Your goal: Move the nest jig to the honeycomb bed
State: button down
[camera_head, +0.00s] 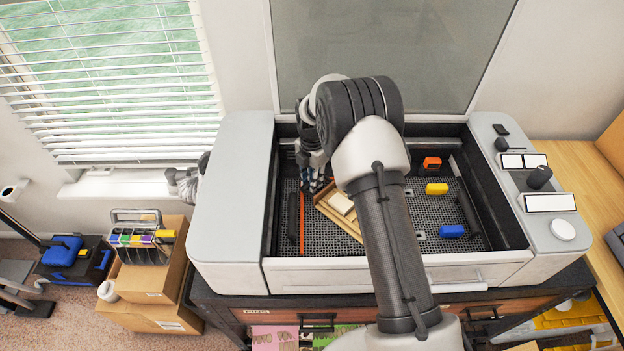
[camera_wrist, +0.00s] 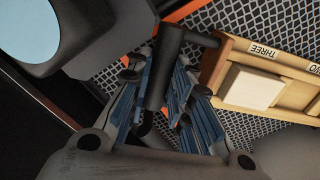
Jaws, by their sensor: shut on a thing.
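The nest jig (camera_head: 328,208) is a light wooden tray with a pale block in it, at the left of the honeycomb bed (camera_head: 430,210) inside the open machine. In the wrist view the jig (camera_wrist: 225,72) shows compartments labelled THREE and TWO and a black handle (camera_wrist: 172,65) at its end. My gripper (camera_head: 314,182) is over the bed's left side; in the wrist view its blue-padded fingers (camera_wrist: 165,105) are shut on the handle. The jig lies at an angle over the mesh; I cannot tell whether it touches. My arm hides its right part.
On the bed are an orange strip (camera_head: 302,225), a yellow block (camera_head: 437,189), a blue block (camera_head: 451,231) and an orange block (camera_head: 432,163). Dark bars stand along both sides. The machine's front wall (camera_head: 480,270) and control panel (camera_head: 530,185) bound the bed.

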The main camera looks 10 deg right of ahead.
jog(key=c, duration=1.4)
grip_release()
jog(key=shift+o, duration=0.2)
jog(key=o, duration=0.8)
jog(key=shift+w+r, duration=0.15)
jog(key=shift+r, duration=0.15)
jog(key=shift+w+r+p, duration=0.1)
jog(key=shift+r+p, duration=0.5)
jog(key=shift+r, duration=0.4)
jog(key=o, duration=0.4)
jog(key=shift+r+p, duration=0.95)
jog(key=shift+r, duration=0.75)
jog(key=shift+s+r+p, duration=0.15)
jog(key=shift+r+p, duration=0.35)
jog(key=shift+r, duration=0.3)
jog(key=shift+s+r+p, duration=0.1)
jog(key=shift+r+p, duration=0.35)
jog(key=shift+r, duration=0.3)
